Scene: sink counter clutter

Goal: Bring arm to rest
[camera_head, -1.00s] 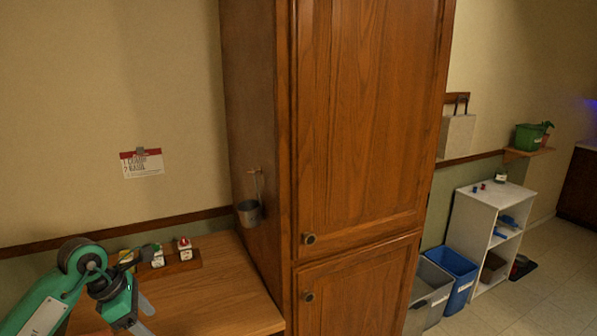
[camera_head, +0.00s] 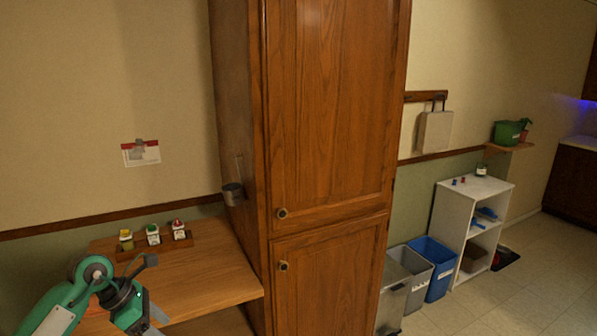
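My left arm comes in at the lower left in the head view. Its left gripper (camera_head: 158,290) is over the front left part of the wooden counter (camera_head: 215,262). Two grey fingers stand well apart, and I see nothing between them. My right arm and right gripper are out of the picture.
A small rack (camera_head: 155,247) with several spice jars stands at the back of the counter. A tall wooden cabinet (camera_head: 330,120) borders the counter, with a metal cup (camera_head: 233,193) hanging on its side. Bins (camera_head: 432,268) and a white shelf (camera_head: 447,225) stand to its right. Open floor lies at the far right.

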